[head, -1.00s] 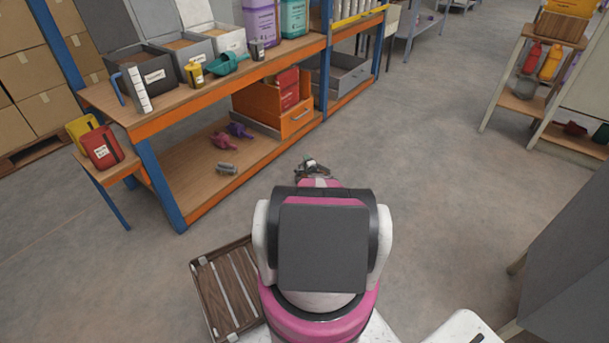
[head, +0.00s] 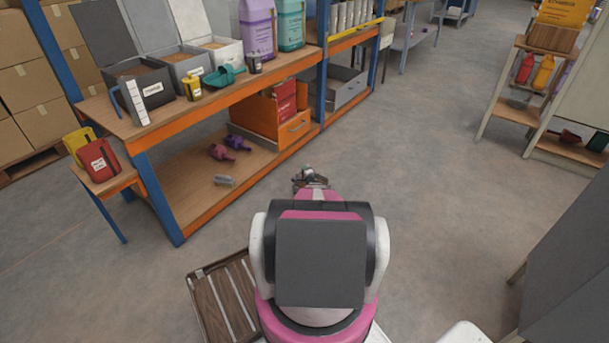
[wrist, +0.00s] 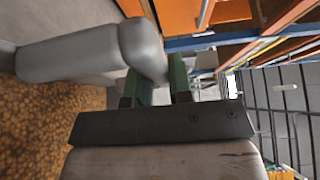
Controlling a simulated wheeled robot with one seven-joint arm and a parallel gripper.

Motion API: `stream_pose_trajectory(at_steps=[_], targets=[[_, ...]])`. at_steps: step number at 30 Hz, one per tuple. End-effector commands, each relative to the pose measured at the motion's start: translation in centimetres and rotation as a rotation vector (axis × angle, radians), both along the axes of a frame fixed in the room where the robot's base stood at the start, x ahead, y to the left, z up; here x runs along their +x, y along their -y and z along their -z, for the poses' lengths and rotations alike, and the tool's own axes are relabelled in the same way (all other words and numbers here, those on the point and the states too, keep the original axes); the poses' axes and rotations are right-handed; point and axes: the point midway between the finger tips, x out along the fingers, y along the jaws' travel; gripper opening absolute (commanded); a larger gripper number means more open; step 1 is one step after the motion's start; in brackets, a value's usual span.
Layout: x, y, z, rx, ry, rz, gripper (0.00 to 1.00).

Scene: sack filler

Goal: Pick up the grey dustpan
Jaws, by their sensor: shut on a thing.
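My gripper (wrist: 166,90) has dark green fingers, shut on a light grey rounded thing (wrist: 75,52), which I take to be the grey dustpan. The grey thing runs to the left from the fingers in the wrist view. Only part of it shows, so its full shape cannot be told. In the head view my gripper (head: 311,178) is small, beyond my pink and white arm, over the floor to the right of the orange-edged bench. What it holds is mostly hidden there.
The bench (head: 203,212) carries open boxes of brown grain, jugs and a teal scoop (head: 222,76). A slatted wooden tray (head: 215,300) lies beside my base. The middle floor is clear.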

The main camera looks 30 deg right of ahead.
Motion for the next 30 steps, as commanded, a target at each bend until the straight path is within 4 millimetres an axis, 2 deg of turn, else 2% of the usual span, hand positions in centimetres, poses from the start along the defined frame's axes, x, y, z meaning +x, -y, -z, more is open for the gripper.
stream_pose_trajectory(at_steps=[4, 15, 22, 30], targets=[[-0.2, -0.1, -2.7, 0.000, 0.000, 0.000, 0.00], [-0.4, -8.0, -7.2, 0.001, 0.000, -0.002, 0.00], [-0.3, -10.9, -8.9, 0.000, 0.001, -0.001, 0.00], [-0.2, -11.7, -9.3, 0.001, 0.000, 0.001, 0.00]])
